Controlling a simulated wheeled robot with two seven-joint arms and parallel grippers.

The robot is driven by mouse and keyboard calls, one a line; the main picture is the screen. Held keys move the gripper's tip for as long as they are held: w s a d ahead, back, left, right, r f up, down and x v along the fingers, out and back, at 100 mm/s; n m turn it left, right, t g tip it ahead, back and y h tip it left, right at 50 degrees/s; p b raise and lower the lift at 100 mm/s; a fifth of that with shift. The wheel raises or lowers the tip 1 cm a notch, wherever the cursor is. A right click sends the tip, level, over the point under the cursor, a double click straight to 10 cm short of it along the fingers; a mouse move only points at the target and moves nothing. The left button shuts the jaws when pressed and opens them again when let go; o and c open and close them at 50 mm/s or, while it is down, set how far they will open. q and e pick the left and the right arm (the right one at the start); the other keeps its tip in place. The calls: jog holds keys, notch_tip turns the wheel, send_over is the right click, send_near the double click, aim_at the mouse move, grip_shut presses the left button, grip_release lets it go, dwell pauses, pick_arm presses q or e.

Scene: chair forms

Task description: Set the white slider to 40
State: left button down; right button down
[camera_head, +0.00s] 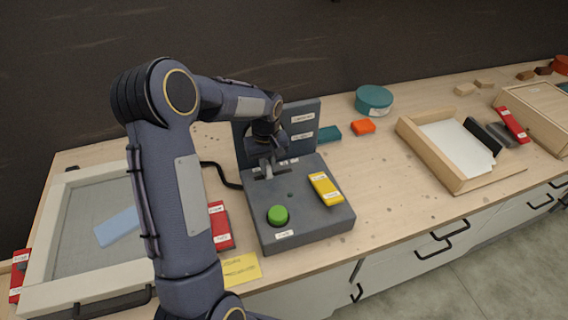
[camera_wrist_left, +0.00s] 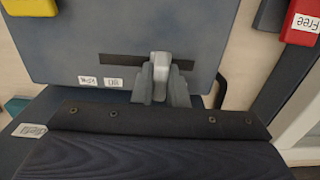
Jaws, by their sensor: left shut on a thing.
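The dark grey control box (camera_head: 300,218) stands on the wooden table and has a slot along its back part. My left gripper (camera_head: 266,172) reaches down over this slot in the head view. In the left wrist view the white slider (camera_wrist_left: 160,66) sits in the dark slot (camera_wrist_left: 120,60), between the fingertips of my left gripper (camera_wrist_left: 160,82), which is shut on it. Small number labels (camera_wrist_left: 88,81) lie along the slot, too blurred to read surely. The gripper partly hides the slider in the head view. My right gripper is not in view.
The box carries a green button (camera_head: 278,215) and a yellow labelled block (camera_head: 325,187). A red labelled block (camera_head: 220,226) and a framed panel (camera_head: 38,290) lie left. A wooden tray (camera_head: 437,158) with papers, a teal round box (camera_head: 374,100) and an orange block (camera_head: 363,126) are right.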

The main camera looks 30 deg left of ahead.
aim_at(258, 178)
pick_arm(q)
jog(key=shift+s+a, duration=1)
jog(key=shift+s, duration=0.1)
jog(key=c, duration=1.4)
grip_release()
jog(key=shift+s+a, duration=0.1)
jog(key=shift+s, duration=0.05)
jog(key=shift+c, duration=0.2)
notch_tip(258, 178, up, 8)
jog(key=shift+b, duration=0.45)
jog(key=shift+f, duration=0.1)
